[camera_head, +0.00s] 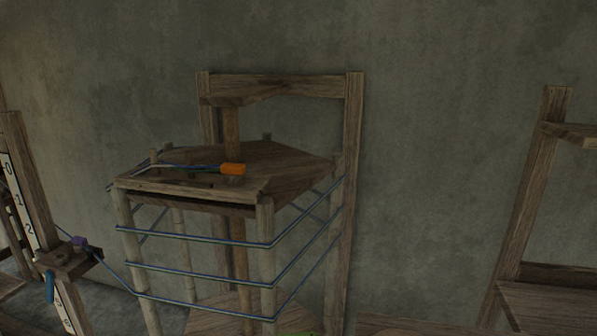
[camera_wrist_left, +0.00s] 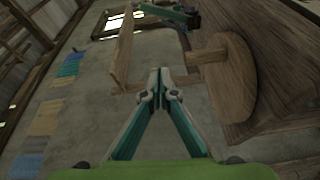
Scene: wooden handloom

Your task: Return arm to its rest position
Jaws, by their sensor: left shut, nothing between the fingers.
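My left gripper (camera_wrist_left: 158,75) shows in the left wrist view. Its two fingers meet at the tips, with nothing between them, and it is clear of the wooden parts beyond. In the head view neither gripper can be made out; only a small green sliver shows at the bottom edge. Blue yarn (camera_head: 200,238) runs around the posts in several level turns. An orange-handled tool (camera_head: 233,169) lies on the top.
A numbered scale post (camera_head: 30,215) with a wooden block (camera_head: 68,258) stands at the left. Another wooden frame (camera_head: 533,190) stands at the right. In the wrist view, a round wooden piece (camera_wrist_left: 235,78) is right of the fingers; the grey area (camera_wrist_left: 75,115) at left looks open.

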